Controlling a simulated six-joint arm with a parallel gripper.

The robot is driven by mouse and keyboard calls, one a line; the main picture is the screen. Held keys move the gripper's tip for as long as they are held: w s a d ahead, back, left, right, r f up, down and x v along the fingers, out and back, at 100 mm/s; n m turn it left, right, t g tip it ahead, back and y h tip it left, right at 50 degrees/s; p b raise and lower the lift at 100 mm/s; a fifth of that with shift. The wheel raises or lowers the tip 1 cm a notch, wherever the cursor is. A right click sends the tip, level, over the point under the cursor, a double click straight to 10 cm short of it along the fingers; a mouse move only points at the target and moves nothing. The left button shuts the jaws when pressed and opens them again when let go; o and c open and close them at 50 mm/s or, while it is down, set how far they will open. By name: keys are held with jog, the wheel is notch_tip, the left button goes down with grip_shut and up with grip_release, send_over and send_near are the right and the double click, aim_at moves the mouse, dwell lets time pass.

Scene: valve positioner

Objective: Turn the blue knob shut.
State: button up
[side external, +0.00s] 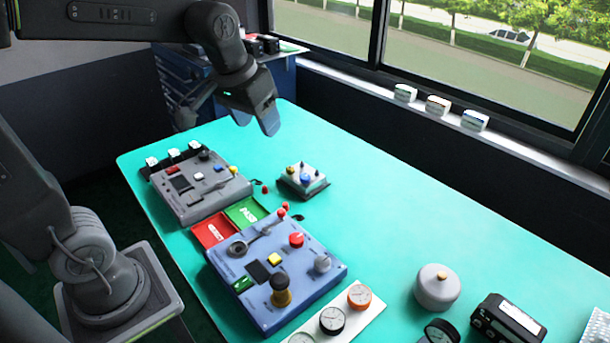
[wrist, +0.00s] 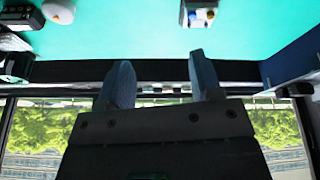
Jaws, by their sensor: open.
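A small grey-white box (side external: 303,182) stands on the teal table with several small knobs on top, one yellow and others blue or dark. The blue knob (side external: 306,178) appears to be the one near its front edge; its setting is too small to read. In the wrist view the box (wrist: 199,12) is cut by the top edge, with a blue spot on its face. My gripper (side external: 256,123) is open and empty, raised above the table's far end, left of and apart from the box. Its two fingers (wrist: 160,65) are spread in the wrist view.
A blue-grey control panel (side external: 270,268) and a grey one (side external: 200,188) stand on the table (side external: 390,220), with red and green trays between them. Gauges and a round grey weight (side external: 437,287) are nearer the front. The windowed wall runs along the far side.

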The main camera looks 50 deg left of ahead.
jog(key=w+a+f+n+g, duration=0.1)
jog(key=w+a+f, duration=0.2)
jog(key=w, duration=0.3)
jog(key=w+a+f+n+g, duration=0.1)
jog(key=w+a+f, duration=0.15)
jog(key=w, duration=0.45)
jog(key=n+g, duration=0.2)
jog(key=n, duration=0.1)
send_over(305, 176)
notch_tip(305, 176, down, 11)
notch_tip(305, 176, down, 14)
jog(key=shift+r, duration=0.2)
jog(key=shift+c, duration=0.3)
jog(key=c, duration=0.9)
jog(key=shift+o, duration=0.2)
